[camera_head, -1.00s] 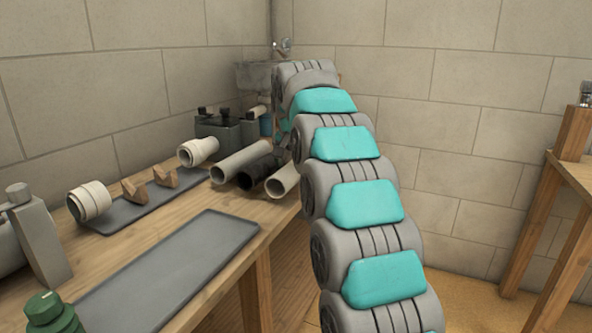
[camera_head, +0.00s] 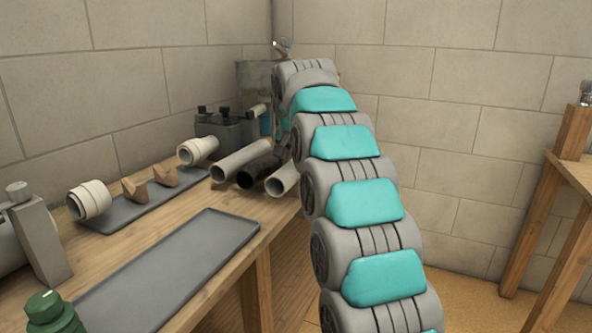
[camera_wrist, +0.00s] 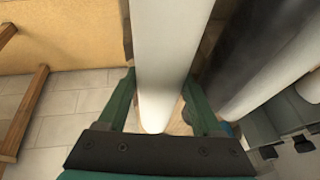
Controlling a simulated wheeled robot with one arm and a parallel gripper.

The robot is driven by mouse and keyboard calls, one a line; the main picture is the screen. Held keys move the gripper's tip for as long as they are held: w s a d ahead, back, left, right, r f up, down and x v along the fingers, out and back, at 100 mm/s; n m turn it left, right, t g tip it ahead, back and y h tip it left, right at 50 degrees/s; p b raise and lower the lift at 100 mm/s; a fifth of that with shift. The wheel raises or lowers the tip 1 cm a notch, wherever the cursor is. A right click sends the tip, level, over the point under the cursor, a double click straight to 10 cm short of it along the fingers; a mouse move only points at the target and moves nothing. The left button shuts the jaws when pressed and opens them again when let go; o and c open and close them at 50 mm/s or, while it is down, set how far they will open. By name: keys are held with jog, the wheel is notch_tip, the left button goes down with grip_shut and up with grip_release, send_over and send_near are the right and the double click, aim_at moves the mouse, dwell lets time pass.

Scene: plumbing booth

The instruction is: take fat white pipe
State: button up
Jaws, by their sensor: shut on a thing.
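In the wrist view a wide white pipe (camera_wrist: 168,60) runs between the two green fingers of my gripper (camera_wrist: 162,108). The fingers are shut on it, one on each side. In the head view three pipes lie side by side near the far end of the bench: a pale pipe (camera_head: 240,160), a black pipe (camera_head: 258,168) and another pale pipe (camera_head: 282,180) nearest the bench edge. The held pipe appears to be this outer one. My arm hides the gripper in the head view. I cannot tell whether the pipe is clear of the bench.
The black pipe (camera_wrist: 250,45) and the other pale pipe (camera_wrist: 280,65) lie close to the right in the wrist view. Grey blocks (camera_head: 222,128) stand behind the pipes. A dark tray (camera_head: 160,275) is empty. A wooden stand (camera_head: 540,220) is at right.

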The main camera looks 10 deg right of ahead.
jog(key=shift+c, duration=0.5)
